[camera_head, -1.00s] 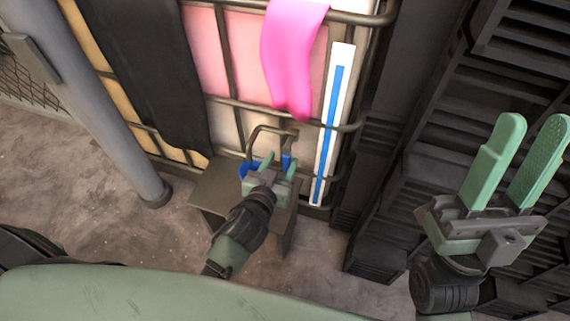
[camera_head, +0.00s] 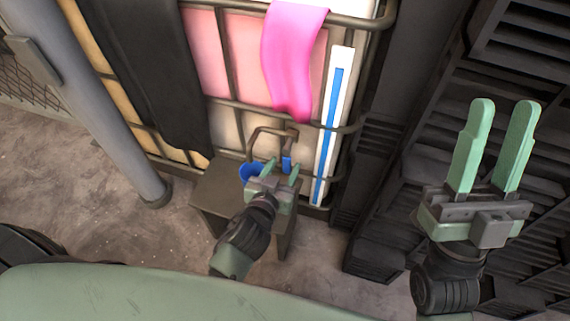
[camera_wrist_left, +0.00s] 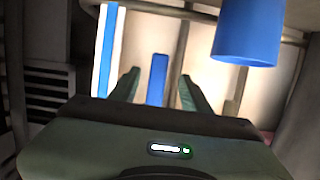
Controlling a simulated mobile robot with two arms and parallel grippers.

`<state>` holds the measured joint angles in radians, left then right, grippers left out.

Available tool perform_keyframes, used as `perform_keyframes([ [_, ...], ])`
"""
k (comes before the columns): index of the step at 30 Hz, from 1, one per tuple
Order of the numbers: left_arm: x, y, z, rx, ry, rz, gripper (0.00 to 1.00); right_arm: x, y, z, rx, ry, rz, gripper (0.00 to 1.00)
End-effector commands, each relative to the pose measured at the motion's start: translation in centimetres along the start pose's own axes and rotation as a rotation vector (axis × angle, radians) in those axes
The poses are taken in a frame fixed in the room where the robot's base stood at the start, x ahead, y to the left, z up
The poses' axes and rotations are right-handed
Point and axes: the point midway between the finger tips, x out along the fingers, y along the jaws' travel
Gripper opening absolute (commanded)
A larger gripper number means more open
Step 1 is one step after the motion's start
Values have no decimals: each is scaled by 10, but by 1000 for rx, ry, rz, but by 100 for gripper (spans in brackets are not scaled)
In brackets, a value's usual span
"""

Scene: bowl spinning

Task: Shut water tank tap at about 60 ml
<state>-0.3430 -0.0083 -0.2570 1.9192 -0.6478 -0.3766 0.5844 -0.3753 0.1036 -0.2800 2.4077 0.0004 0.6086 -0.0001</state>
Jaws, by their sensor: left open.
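The caged water tank (camera_head: 231,128) has a blue tap handle (camera_head: 287,163) low on its front. My left gripper (camera_head: 282,168) is open at the tap. In the left wrist view the upright blue handle (camera_wrist_left: 156,80) shows between its two spread fingers, with gaps on both sides. A blue container (camera_head: 249,172) is just left of the gripper, partly hidden by it; its water level cannot be seen. The blue level strip (camera_head: 333,120) is on a white gauge at the tank's right. My right gripper (camera_head: 503,105) is open and empty at the right.
A small stand (camera_head: 215,195) is below the tap. Pink cloth (camera_head: 292,60) and black cloth (camera_head: 150,75) hang over the tank's bars. A grey post (camera_head: 95,110) stands at the left, and dark crates (camera_head: 385,200) stack at the right.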

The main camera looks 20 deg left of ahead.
Motion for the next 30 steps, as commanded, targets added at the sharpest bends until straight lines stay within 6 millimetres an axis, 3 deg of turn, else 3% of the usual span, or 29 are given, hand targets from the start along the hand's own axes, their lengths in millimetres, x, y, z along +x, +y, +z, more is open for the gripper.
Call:
perform_keyframes([
  [14,-27,0,-2,0,-1,1,47,-1,6,46,-15,-249,9,36],
  [30,-60,0,-4,0,-1,0,47,-20,13,96,-28,-536,21,36],
])
